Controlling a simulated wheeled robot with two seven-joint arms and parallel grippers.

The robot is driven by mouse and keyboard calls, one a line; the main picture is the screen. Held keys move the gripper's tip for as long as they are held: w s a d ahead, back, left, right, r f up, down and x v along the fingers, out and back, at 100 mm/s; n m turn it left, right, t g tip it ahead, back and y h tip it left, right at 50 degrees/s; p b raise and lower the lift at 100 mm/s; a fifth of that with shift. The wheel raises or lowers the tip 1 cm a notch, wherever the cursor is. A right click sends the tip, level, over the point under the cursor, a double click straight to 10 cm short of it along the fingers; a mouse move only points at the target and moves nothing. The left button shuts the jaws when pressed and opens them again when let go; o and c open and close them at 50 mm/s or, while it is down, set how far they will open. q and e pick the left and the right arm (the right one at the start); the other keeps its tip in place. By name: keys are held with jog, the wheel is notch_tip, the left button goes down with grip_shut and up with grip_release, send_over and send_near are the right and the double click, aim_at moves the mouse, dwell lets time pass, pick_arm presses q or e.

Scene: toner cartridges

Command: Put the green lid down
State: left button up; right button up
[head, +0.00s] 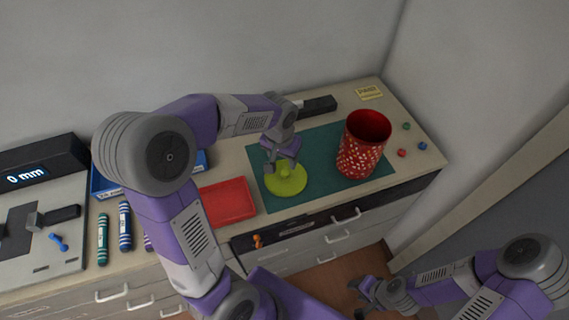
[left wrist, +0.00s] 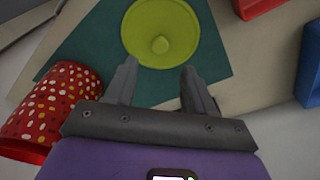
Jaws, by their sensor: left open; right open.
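The round green lid (head: 286,184) lies flat on the dark green mat (head: 318,146), with a small knob at its middle. In the left wrist view the lid (left wrist: 160,32) lies beyond my open fingertips, its knob in line with the gap between them. My left gripper (head: 282,163) is open and close above the lid; it also shows in the left wrist view (left wrist: 156,82). The fingers look clear of the knob. My right gripper (head: 366,296) is open and empty, low in front of the drawers, away from the table top.
A red spotted canister (head: 362,148) stands open on the mat's right side. A red tray (head: 226,202) is left of the mat. Small red, green and blue pieces lie at the right.

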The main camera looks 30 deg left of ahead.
pick_arm(q)
jog(key=r, duration=0.3)
jog(key=shift+s+r, duration=0.3)
jog(key=shift+r, duration=0.05)
